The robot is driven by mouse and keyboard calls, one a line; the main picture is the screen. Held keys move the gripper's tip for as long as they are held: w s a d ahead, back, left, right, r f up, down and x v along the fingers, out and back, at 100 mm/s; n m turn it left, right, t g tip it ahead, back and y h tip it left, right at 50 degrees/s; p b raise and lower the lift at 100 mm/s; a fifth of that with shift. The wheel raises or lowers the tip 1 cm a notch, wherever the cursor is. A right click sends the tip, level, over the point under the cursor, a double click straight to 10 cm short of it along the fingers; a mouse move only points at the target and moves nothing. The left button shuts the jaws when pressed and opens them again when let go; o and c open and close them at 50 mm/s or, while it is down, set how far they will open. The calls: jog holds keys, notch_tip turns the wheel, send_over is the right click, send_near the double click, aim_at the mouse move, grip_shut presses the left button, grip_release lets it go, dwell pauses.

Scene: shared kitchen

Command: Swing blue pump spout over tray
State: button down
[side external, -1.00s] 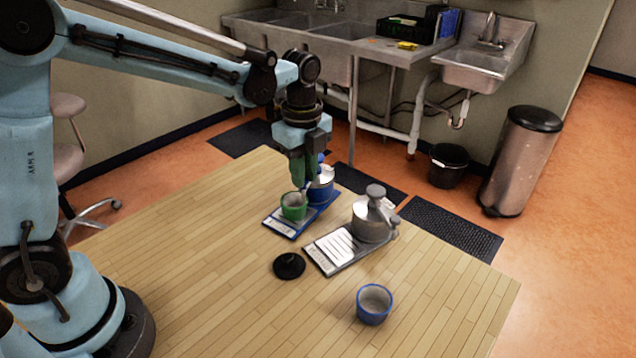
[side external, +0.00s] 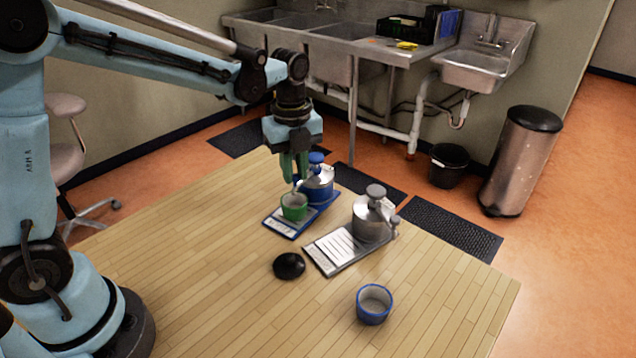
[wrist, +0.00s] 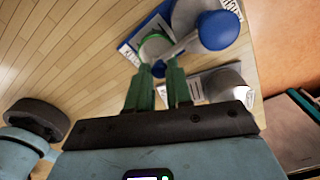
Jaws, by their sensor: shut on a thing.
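The blue pump (side external: 319,184) has a blue knob and stands at the back end of its blue tray (side external: 279,227). A green cup (side external: 293,207) sits on the tray in front of the pump. My gripper (side external: 296,184) points down just left of the pump, above the cup. In the wrist view its fingers (wrist: 158,72) are closed around the blue tip of the pump's spout (wrist: 177,49). The spout runs from the pump head to the fingers, beside the green cup (wrist: 156,46). The exact grip is partly hidden by the fingers.
A grey pump (side external: 370,218) on a grey tray (side external: 323,262) stands just to the right. A black round object (side external: 289,266) and a blue-rimmed cup (side external: 374,303) are nearer the front. The left part of the wooden table (side external: 200,260) is clear.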

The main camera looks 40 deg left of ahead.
jog(key=c, duration=1)
grip_release()
notch_tip(320, 180, up, 12)
jog(key=shift+r, duration=0.1)
jog(key=n+t, duration=0.3)
jog(key=n, duration=0.8)
send_near(294, 176)
jog(key=s+r, duration=0.2)
jog(key=s, duration=0.1)
jog(key=s+f+n+t, duration=0.1)
jog(key=s+n, duration=0.1)
jog(key=n, duration=0.2)
jog(key=s+f+n+t, duration=0.1)
jog(key=s+f+n, duration=0.1)
jog(key=n, duration=0.1)
jog(key=s+a+f+n+t, duration=0.1)
jog(key=s+f+n+t, duration=0.1)
jog(key=n, duration=0.2)
jog(key=shift+a+n, duration=0.1)
jog(key=shift+n, duration=0.2)
